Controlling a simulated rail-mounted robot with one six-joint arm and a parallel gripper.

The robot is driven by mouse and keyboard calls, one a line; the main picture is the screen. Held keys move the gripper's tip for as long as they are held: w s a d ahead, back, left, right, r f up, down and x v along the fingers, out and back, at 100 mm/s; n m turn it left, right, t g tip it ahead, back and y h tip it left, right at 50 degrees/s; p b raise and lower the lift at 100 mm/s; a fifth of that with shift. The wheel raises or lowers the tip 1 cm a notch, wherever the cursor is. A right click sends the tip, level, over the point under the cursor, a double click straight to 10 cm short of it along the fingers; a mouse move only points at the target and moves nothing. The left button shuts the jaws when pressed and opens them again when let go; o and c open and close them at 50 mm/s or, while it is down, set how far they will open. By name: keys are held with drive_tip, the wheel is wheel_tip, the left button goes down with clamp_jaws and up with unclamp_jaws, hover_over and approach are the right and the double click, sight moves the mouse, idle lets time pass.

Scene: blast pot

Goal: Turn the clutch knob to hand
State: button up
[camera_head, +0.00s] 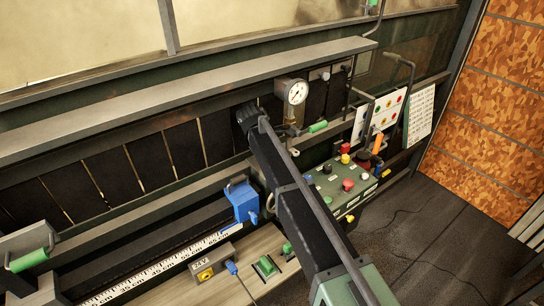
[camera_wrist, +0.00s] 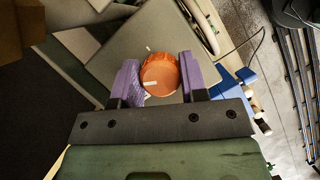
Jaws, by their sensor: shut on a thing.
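The orange round knob (camera_wrist: 161,73) stands on a grey-green panel face (camera_wrist: 140,40) in the wrist view. A white line on the knob sits near its lower left edge, and a short white mark is on the panel above it. My gripper (camera_wrist: 159,65) has a purple-padded finger on each side of the knob and is shut on it. I cannot pick out the knob or my fingers in the head view, where my dark arm crosses the middle. Any position labels around the knob are not readable.
In the head view, a green control box (camera_head: 329,199) with red and yellow buttons stands right of my arm. A blue block (camera_head: 243,202) sits by a ruler rail (camera_head: 165,265). A pressure gauge (camera_head: 297,92) is behind. Floor at right is open, with cables.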

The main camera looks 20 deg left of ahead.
drive_tip(key=shift+m+g, duration=0.3)
drive_tip(key=shift+m, duration=0.5)
drive_tip(key=o, duration=0.9)
